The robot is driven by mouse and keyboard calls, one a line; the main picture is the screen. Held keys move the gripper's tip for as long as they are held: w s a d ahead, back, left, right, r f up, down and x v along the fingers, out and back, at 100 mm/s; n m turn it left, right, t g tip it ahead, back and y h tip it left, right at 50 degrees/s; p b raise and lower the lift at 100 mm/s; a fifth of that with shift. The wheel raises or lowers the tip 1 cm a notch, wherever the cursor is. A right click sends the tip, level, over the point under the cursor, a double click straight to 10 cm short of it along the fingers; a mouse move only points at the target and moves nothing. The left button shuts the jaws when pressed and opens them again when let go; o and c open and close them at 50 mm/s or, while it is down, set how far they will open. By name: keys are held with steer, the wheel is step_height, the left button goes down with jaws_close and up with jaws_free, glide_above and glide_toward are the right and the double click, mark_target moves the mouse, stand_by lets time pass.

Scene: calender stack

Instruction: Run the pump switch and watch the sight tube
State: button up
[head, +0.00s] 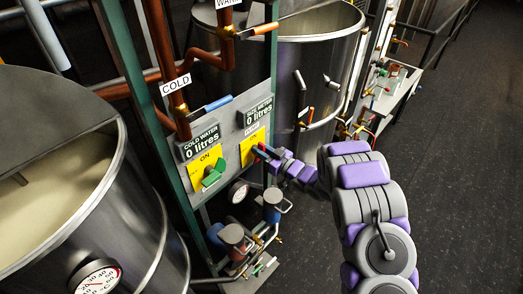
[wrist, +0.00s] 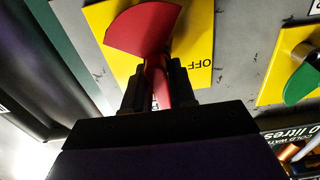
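A red switch (wrist: 143,28) sits on a yellow plate (wrist: 198,75) marked OFF in the wrist view. My gripper (wrist: 158,85) has one black finger on each side of the switch's narrow handle, and both fingers appear to touch it. A sight tube cannot be told for certain in either view.
The grey panel (head: 240,122) shows a cold water display (head: 200,141) and a second display (head: 257,110), both at 0 litres. A steel tank (head: 150,240) stands at left, another (head: 315,60) behind. Pumps and piping (head: 235,240) sit below. Dark floor (head: 465,150) at right is clear.

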steer(key=shift+o, duration=1.4)
steer(key=shift+w+f, duration=0.1)
steer(key=shift+o, duration=0.2)
steer(key=b+v, duration=0.1)
steer(key=v, duration=1.6)
steer(key=shift+d+b, duration=0.2)
steer(key=shift+b, duration=0.2)
stand_by(4.2)
